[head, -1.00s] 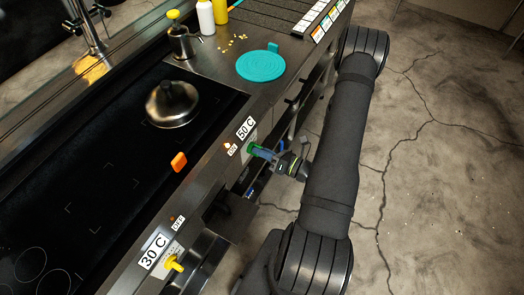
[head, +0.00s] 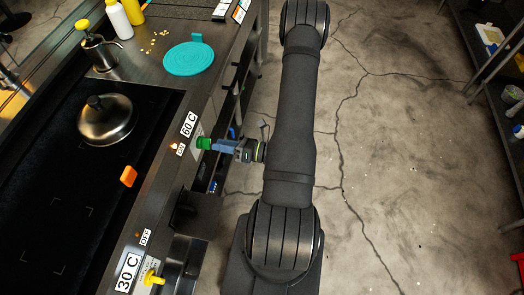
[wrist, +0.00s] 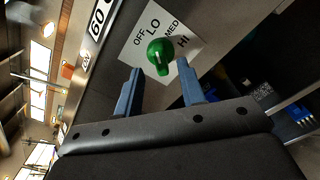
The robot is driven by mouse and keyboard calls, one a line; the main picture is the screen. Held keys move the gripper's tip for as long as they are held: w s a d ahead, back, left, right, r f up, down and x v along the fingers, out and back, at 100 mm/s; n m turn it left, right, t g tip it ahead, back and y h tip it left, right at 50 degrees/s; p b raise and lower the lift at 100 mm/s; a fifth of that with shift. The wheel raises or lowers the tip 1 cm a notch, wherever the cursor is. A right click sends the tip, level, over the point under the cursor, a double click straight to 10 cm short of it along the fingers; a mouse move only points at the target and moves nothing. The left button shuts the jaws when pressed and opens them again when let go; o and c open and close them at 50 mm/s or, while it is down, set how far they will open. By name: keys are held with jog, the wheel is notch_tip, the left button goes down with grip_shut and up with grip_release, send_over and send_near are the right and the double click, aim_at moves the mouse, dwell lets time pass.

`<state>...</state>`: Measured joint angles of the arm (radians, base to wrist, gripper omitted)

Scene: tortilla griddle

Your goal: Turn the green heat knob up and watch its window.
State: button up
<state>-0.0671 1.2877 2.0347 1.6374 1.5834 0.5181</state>
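The green heat knob (head: 204,143) sits on the counter's front panel, on a white plate marked OFF, LO, MED and HI (wrist: 185,40). Its window (head: 188,124) reads 60 C, with a lit ON light (head: 173,146) beside it. In the wrist view the green knob (wrist: 161,55) is just beyond and between the two blue fingertips. My gripper (wrist: 160,78) is open, its fingers apart with gaps to the knob on both sides. In the head view my gripper (head: 216,145) points at the knob from the right. The knob's exact pointer setting is hard to read.
A yellow knob (head: 153,277) with a 30 C window (head: 127,272) and OFF label is nearer on the same panel. A metal dome (head: 107,120) and orange block (head: 129,176) are on the black cooktop. A teal disc (head: 189,58) lies behind. Floor at right is open.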

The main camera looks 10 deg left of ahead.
aim_at(210, 143)
jog(key=d, duration=1.3)
jog(key=shift+d, duration=0.25)
jog(key=a, duration=1.5)
dwell(0.4)
jog(key=shift+d, duration=0.1)
jog(key=shift+a, duration=1.4)
jog(key=shift+d+n, duration=0.1)
jog(key=shift+n, duration=0.4)
jog(key=n, duration=0.5)
jog(key=shift+s, duration=0.1)
dwell(1.4)
dwell(0.6)
